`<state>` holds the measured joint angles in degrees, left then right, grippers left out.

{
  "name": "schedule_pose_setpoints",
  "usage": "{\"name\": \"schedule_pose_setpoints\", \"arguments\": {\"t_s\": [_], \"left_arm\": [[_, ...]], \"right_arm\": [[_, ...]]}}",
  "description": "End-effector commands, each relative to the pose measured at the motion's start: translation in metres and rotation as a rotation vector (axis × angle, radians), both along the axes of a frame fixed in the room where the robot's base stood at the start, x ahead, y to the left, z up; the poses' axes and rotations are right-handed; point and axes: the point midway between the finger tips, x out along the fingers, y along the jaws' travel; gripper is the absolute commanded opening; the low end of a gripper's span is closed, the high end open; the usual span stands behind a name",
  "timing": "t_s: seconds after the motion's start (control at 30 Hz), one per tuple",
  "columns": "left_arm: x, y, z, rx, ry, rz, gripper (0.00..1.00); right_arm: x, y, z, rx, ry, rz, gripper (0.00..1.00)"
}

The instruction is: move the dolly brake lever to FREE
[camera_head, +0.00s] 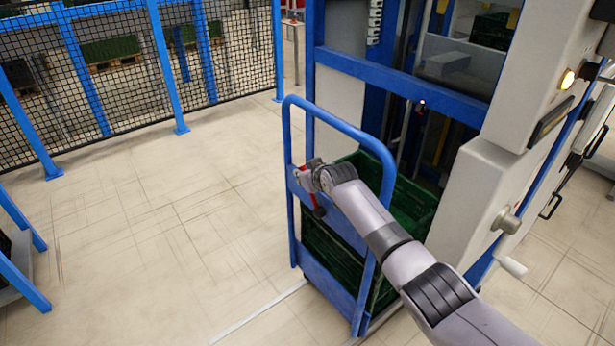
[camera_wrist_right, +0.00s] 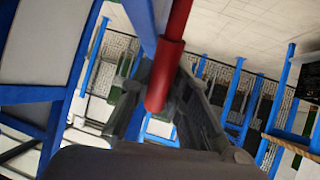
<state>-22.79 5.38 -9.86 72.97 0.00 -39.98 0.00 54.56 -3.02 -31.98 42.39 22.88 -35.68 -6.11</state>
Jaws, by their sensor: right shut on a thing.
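The blue dolly (camera_head: 333,118) stands upright in front of the machine, with green crates (camera_head: 318,238) on it. The lever's pivot is partly hidden by the gripper, and no FREE marking can be read. My left gripper is not in view.
The blue-framed machine (camera_head: 400,75) stands close behind and right of the dolly. A mesh fence (camera_head: 110,70) runs along the back left. A blue frame (camera_head: 22,255) stands at the left edge. The tiled floor (camera_head: 170,230) left of the dolly is clear.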

Motion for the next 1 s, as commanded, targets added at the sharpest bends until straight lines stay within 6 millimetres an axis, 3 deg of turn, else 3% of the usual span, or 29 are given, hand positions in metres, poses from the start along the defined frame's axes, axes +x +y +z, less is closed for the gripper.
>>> {"name": "schedule_pose_setpoints", "arguments": {"t_s": [0.57,0.6,0.9,1.0], "left_arm": [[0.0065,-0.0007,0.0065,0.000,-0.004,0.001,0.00],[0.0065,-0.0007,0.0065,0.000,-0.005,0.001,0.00],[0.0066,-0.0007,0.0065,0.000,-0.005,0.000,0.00],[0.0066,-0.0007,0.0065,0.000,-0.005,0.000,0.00]], "right_arm": [[0.0025,0.0018,-0.0031,-0.021,0.029,0.000,0.00],[0.0025,0.0018,-0.0031,-0.021,0.029,0.000,0.17],[0.0026,0.0018,-0.0027,-0.021,0.028,0.000,0.37],[0.0026,0.0018,-0.0026,-0.021,0.028,0.000,0.38]]}}
